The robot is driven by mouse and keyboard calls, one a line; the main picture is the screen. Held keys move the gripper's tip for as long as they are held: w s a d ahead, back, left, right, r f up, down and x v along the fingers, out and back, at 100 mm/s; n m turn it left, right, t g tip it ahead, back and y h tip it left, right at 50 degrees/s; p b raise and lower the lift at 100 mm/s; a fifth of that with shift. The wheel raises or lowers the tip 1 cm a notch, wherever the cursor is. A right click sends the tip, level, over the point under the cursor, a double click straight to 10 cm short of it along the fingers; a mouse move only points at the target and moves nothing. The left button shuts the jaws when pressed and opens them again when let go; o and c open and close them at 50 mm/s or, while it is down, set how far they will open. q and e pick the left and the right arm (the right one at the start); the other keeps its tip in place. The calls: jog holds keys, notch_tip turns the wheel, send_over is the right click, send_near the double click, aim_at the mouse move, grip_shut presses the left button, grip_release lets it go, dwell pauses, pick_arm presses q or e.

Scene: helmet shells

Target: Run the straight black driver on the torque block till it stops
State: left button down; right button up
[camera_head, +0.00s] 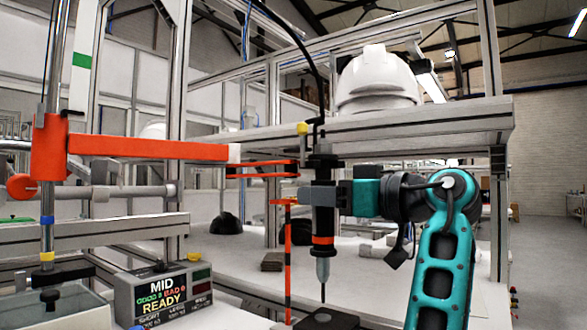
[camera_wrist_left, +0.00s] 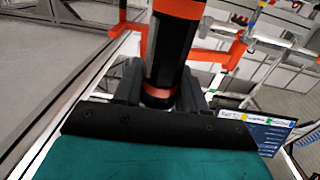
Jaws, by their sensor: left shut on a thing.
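The straight black driver (camera_head: 323,222) hangs upright from a cable and an orange arm, with an orange ring low on its body and a thin bit pointing down. My left gripper (camera_head: 324,194) is shut around its body. In the left wrist view the driver (camera_wrist_left: 172,50) stands between the two dark fingers (camera_wrist_left: 160,92). A dark block (camera_head: 328,319), seemingly the torque block, lies right under the bit at the bottom edge, partly cut off. I cannot tell whether the bit touches it. My right gripper is not in view.
A controller box (camera_head: 165,295) at lower left reads "MID" and "READY". An orange arm (camera_head: 150,148) on a post reaches toward the driver. A red-orange rod (camera_head: 287,260) stands just left of the driver. A white helmet (camera_head: 377,80) sits on the shelf (camera_head: 420,125) above.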

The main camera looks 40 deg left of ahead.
aim_at(330, 172)
pick_arm(q)
jog(key=shift+f, duration=0.25)
jog(key=shift+f+b, duration=0.5)
jog(key=shift+f, duration=0.65)
dwell(1.7)
jog(key=shift+r+p, duration=2.3)
jog(key=shift+r, duration=0.95)
